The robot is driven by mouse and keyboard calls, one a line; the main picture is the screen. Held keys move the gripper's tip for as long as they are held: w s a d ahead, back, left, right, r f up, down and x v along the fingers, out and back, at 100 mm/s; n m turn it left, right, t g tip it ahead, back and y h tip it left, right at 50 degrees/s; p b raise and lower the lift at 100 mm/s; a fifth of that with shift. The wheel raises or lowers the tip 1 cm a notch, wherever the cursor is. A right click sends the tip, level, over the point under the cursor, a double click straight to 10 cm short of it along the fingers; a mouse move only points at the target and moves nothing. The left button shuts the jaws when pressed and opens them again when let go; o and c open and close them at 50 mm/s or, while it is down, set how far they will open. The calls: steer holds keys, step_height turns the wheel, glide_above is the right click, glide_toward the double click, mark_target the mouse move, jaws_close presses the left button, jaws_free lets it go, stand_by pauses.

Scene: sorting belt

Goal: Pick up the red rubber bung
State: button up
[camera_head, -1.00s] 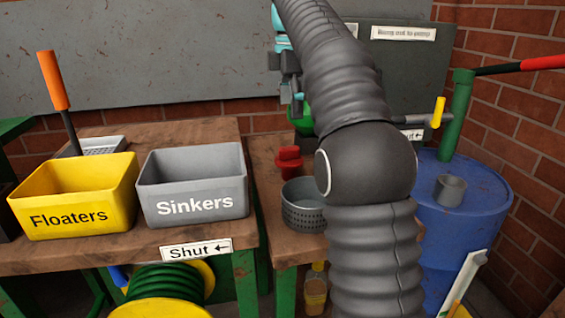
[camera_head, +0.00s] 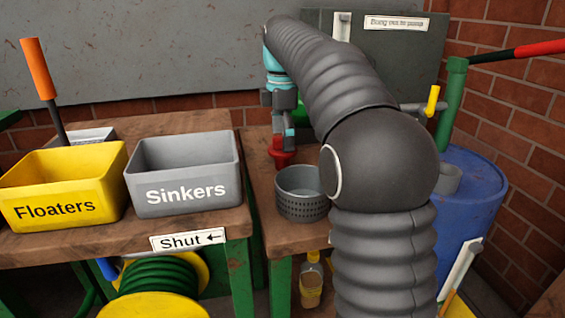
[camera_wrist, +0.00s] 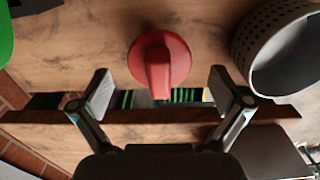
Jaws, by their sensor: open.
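The red rubber bung (camera_head: 281,154) stands on the wooden bench, left of and behind the grey perforated basket. In the wrist view the bung (camera_wrist: 160,62) shows from above, a round base with a raised grip on top. My gripper (camera_head: 284,140) is over the bung in the head view and partly covers it. In the wrist view my gripper (camera_wrist: 160,92) is open, with one finger on each side and the bung beyond and between the fingertips. The jaws hold nothing, and I see no contact with the bung.
The perforated basket (camera_head: 302,196) stands close to the bung, and also shows in the wrist view (camera_wrist: 248,50). Yellow Floaters (camera_head: 62,190) and grey Sinkers (camera_head: 184,175) bins stand on the left bench. A blue drum (camera_head: 478,200) is at right. A green thing (camera_wrist: 4,40) is at the wrist view's left edge.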

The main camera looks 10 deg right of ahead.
step_height(320, 180, down, 3)
steer(key=shift+f+b, duration=0.15)
steer(key=shift+b, duration=0.15)
steer(key=c, duration=1.3)
